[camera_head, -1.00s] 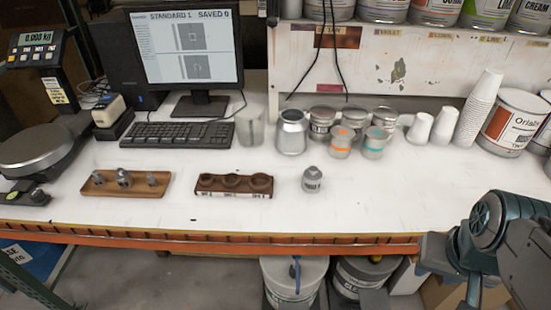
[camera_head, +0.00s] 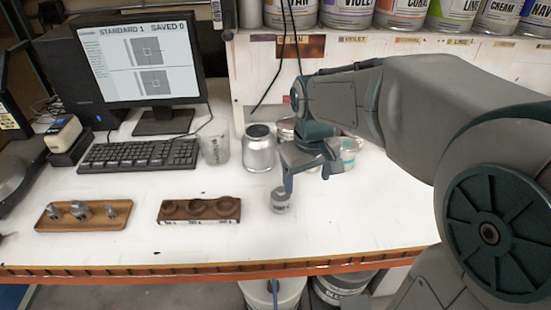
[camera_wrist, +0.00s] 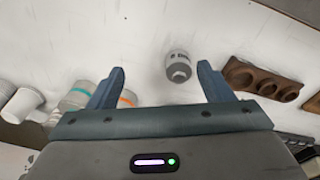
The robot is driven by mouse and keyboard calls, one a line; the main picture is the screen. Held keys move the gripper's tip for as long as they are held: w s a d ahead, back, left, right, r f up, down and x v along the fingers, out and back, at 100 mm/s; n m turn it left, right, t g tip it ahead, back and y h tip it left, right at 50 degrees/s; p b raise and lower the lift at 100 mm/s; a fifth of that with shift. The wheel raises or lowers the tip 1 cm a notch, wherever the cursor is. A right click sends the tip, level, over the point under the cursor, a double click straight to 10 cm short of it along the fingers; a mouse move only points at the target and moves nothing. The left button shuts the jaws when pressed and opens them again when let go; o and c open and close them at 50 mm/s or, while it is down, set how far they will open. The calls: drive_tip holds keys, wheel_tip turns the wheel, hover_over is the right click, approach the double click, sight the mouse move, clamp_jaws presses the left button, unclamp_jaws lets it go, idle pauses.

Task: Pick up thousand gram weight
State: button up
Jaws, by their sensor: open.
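The thousand gram weight is a small grey knobbed cylinder (camera_head: 280,204) standing on the white bench, right of the dark wooden block. My gripper (camera_head: 288,186) is above it, pointing down, and partly covers its top. In the wrist view the weight (camera_wrist: 178,66) shows in the gap between the two blue fingers of my open gripper (camera_wrist: 161,70), nearer the right finger. The weight appears to lie beyond the fingertips; I see no contact. Its label is too small to read.
The wooden block with round hollows (camera_head: 200,210) stands left of the weight. A wooden tray (camera_head: 84,214) with smaller weights lies farther left. A silver can (camera_head: 259,150) and lidded cups stand behind. The bench front edge (camera_head: 200,268) is clear.

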sight(280, 199)
drive_tip(key=w+a, duration=0.1)
drive_tip(key=w, duration=0.1)
drive_tip(key=w+a+n, duration=0.1)
drive_tip(key=w+a, duration=0.1)
drive_tip(key=w+a+f+n+g+p, duration=0.1)
drive_tip(key=w, duration=0.2)
drive_tip(key=shift+a+f, duration=0.1)
drive_tip(key=shift+a, duration=0.05)
wheel_tip(280, 199, down, 8)
drive_tip(key=shift+f+p, duration=0.25)
drive_tip(key=shift+p, duration=0.15)
drive_tip(key=shift+s+a+f+p, duration=0.1)
drive_tip(key=shift+a+f+p, duration=0.1)
drive_tip(key=shift+f, duration=0.65)
drive_tip(key=shift+a+f+p, duration=0.1)
drive_tip(key=shift+f+p, duration=0.15)
drive_tip(key=shift+f, duration=0.65)
drive_tip(key=shift+s+a+f+p, duration=0.1)
drive_tip(key=shift+f+p, duration=0.1)
drive_tip(key=shift+f, duration=0.65)
drive_tip(key=shift+c, duration=0.3)
drive_tip(key=shift+w, duration=0.1)
clamp_jaws()
